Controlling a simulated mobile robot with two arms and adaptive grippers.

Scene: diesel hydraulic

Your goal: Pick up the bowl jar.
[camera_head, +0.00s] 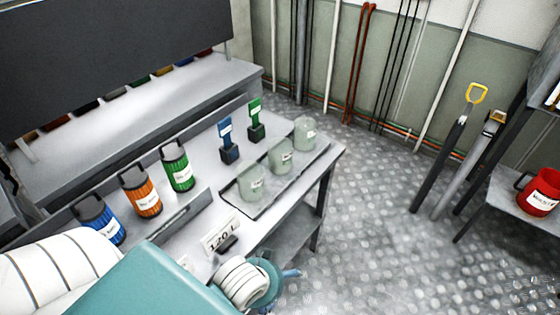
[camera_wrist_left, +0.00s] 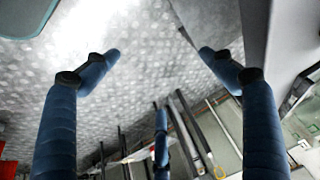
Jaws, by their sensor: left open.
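Three pale, see-through jars with white labels stand in a row on a shallow dark-edged tray (camera_head: 267,207) at the bench's right end: a near jar (camera_head: 250,184), a middle jar (camera_head: 281,157) and a far jar (camera_head: 304,134). I cannot read their labels, so I cannot tell which is the bowl jar. In the head view only a bit of blue finger (camera_head: 291,273) shows past my arm, below and apart from the jars. No jar shows clearly in the left wrist view.
On the grey bench, blue (camera_head: 101,221), orange (camera_head: 141,190) and green (camera_head: 177,166) canisters stand left of the tray. Blue (camera_head: 228,142) and green (camera_head: 255,122) upright tools stand behind it. A "120 L" sign (camera_head: 222,236) is at the front.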

